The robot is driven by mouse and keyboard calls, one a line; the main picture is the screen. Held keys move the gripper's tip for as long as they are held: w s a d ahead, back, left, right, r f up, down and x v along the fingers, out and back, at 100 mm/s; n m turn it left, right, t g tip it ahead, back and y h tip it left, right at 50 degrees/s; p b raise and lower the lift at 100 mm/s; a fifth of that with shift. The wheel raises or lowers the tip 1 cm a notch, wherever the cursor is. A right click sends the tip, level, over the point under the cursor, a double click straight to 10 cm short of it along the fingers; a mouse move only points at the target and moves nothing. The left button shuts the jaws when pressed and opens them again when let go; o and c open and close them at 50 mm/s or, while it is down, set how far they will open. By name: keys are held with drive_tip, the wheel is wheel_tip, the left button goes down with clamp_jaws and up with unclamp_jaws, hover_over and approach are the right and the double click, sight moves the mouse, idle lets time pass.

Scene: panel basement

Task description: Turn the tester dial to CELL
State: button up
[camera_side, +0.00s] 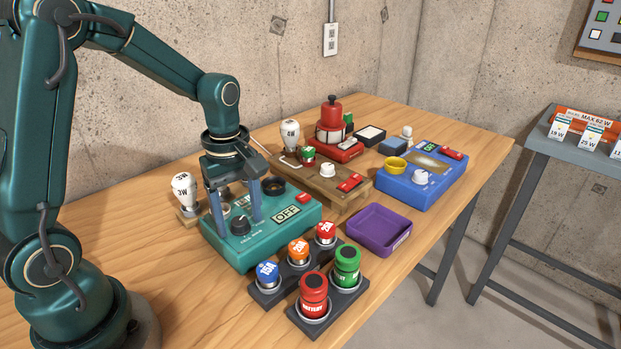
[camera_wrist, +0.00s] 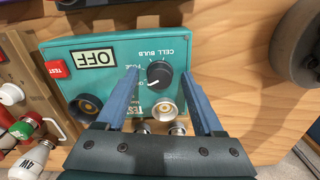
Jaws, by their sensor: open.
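The teal tester (camera_side: 262,238) stands on the table; its display reads OFF in both views. Its black dial (camera_side: 240,226) is on the near left part of the top, and it also shows in the wrist view (camera_wrist: 160,79). The labels CELL, BULB, FUSE and OFF are printed around the dial, upside down in the wrist view. The dial's white mark points toward the OFF label. My gripper (camera_wrist: 160,74) is open, pointing down, with one blue finger on each side of the dial. Gaps show between fingers and dial.
The tester also has a red TEST button (camera_wrist: 56,68) and round sockets. A bulb (camera_side: 184,187) stands left of it. A rack of fuses and cells (camera_side: 266,297) stands close in front. A purple tray (camera_side: 378,232) and blue device (camera_side: 425,187) are to the right.

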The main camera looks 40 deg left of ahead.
clamp_jaws()
